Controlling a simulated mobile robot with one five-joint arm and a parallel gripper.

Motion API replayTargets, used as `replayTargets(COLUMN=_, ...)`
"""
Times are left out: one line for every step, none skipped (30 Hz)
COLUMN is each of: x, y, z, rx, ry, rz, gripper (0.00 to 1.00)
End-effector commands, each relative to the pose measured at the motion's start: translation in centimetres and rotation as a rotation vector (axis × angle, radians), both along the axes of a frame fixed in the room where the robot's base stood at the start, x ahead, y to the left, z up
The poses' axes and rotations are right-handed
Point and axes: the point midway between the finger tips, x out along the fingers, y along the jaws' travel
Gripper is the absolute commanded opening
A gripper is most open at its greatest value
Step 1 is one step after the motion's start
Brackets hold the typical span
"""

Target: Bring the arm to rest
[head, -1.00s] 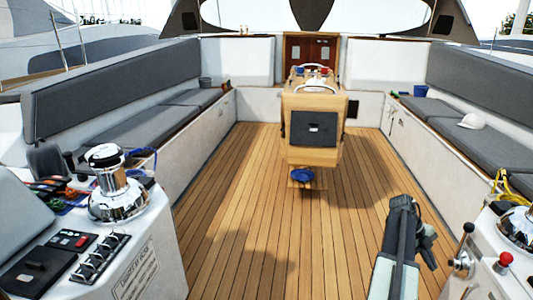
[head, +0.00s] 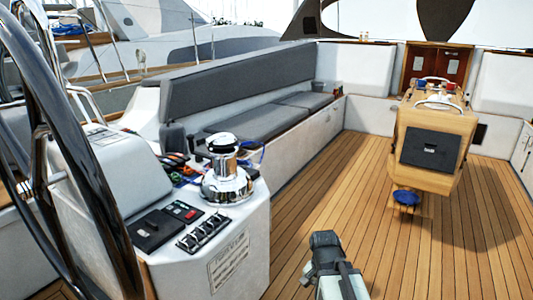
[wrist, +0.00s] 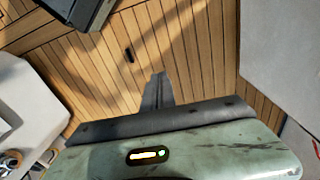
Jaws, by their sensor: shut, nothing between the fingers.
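My gripper (wrist: 158,84) shows in the wrist view as two dark fingers pressed together, pointing over the bare teak floor (wrist: 195,60). The fingers are shut with nothing between them. In the head view my arm rises from the bottom edge, right of centre, in front of the floor (head: 300,210). The fingers cannot be made out clearly there. The arm appears clear of the furniture.
The left console (head: 235,255) carries a chrome winch (head: 226,185) and switches; a steering wheel (head: 85,165) stands at far left. A wooden cockpit table (head: 432,150) is ahead right. A grey bench (head: 255,122) lines the left. Floor between is free.

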Motion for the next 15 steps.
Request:
replayTargets(x=-0.5, y=0.5, z=0.0, rx=0.022, ry=0.004, rz=0.111, gripper=0.00)
replayTargets(x=-0.6, y=0.7, z=0.0, rx=0.033, ry=0.007, rz=0.181, gripper=0.00)
replayTargets(x=-0.7, y=1.0, z=0.0, rx=0.048, ry=0.007, rz=0.271, gripper=0.00)
replayTargets(x=-0.7, y=1.2, z=0.0, rx=0.057, ry=0.008, rz=0.337, gripper=0.00)
replayTargets(x=-0.7, y=1.4, z=0.0, rx=0.062, ry=0.009, rz=0.401, gripper=0.00)
replayTargets(x=-0.6, y=1.5, z=-0.1, rx=0.067, ry=0.009, rz=0.486, gripper=0.00)
replayTargets(x=-0.6, y=1.5, z=-0.1, rx=0.067, ry=0.011, rz=0.548, gripper=0.00)
replayTargets(x=-0.6, y=1.5, z=-0.1, rx=0.066, ry=0.012, rz=0.610, gripper=0.00)
replayTargets(x=-0.6, y=1.5, z=1.9, rx=0.066, ry=0.013, rz=0.636, gripper=0.00)
replayTargets(x=-0.6, y=1.4, z=3.2, rx=0.065, ry=0.014, rz=0.632, gripper=0.00)
replayTargets(x=-0.6, y=1.4, z=4.1, rx=0.065, ry=0.013, rz=0.630, gripper=0.00)
replayTargets(x=-0.6, y=1.4, z=5.2, rx=0.065, ry=0.013, rz=0.629, gripper=0.00)
replayTargets(x=-0.6, y=1.4, z=6.1, rx=0.065, ry=0.013, rz=0.629, gripper=0.00)
replayTargets(x=-0.6, y=1.4, z=7.0, rx=0.064, ry=0.014, rz=0.628, gripper=0.00)
replayTargets(x=-0.6, y=1.4, z=8.3, rx=0.064, ry=0.014, rz=0.628, gripper=0.00)
